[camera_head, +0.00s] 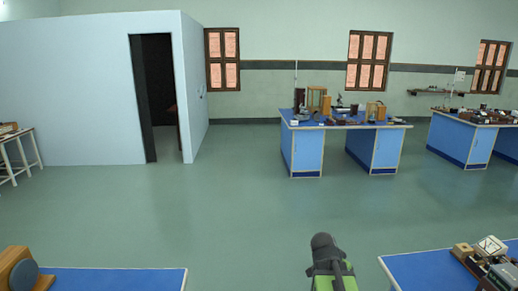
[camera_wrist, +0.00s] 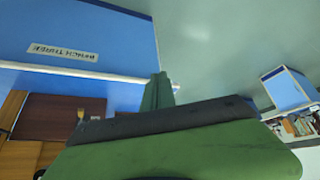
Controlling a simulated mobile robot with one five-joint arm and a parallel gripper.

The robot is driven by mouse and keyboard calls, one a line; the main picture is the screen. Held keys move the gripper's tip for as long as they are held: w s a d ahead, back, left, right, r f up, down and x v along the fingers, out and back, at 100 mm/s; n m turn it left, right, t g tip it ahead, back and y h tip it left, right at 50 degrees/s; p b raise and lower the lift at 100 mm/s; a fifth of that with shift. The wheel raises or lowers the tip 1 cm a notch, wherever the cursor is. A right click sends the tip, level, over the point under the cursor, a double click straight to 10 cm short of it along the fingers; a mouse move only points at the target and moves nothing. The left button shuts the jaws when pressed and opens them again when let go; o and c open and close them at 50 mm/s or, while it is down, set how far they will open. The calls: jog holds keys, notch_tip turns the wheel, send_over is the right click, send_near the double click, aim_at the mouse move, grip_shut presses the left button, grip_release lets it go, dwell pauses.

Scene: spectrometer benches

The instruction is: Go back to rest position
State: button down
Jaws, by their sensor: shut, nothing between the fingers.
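My gripper (camera_wrist: 158,92) shows in the wrist view as a green and dark grey shape reaching up to a narrow green tip. It is shut and holds nothing. In the head view, a dark grey and green part of my arm (camera_head: 331,264) rises at the bottom edge, between two near blue benches. I cannot tell how far the tip is from the bench.
Near blue bench tops stand at lower left (camera_head: 120,279) and lower right (camera_head: 425,270); the right one carries instruments (camera_head: 490,262). Another blue bench (camera_head: 307,150) stands further back. Green floor (camera_head: 230,215) is clear between them. A pale partition (camera_head: 80,90) has a dark doorway (camera_head: 155,95).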

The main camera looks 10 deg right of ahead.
jog(key=s+a+f+n+g+y, duration=0.1)
jog(key=a+n, duration=0.5)
jog(key=a, duration=0.7)
jog(key=s+a+f+n+g+y+b, duration=0.1)
jog(key=s+a+f+n+y, duration=0.2)
jog(key=a+n, duration=0.4)
jog(key=a+f+y, duration=0.1)
jog(key=a, duration=0.6)
jog(key=shift+s+g+y, duration=0.2)
jog(key=shift+g+y, duration=0.1)
jog(key=shift+y, duration=0.1)
jog(key=shift+d, duration=0.1)
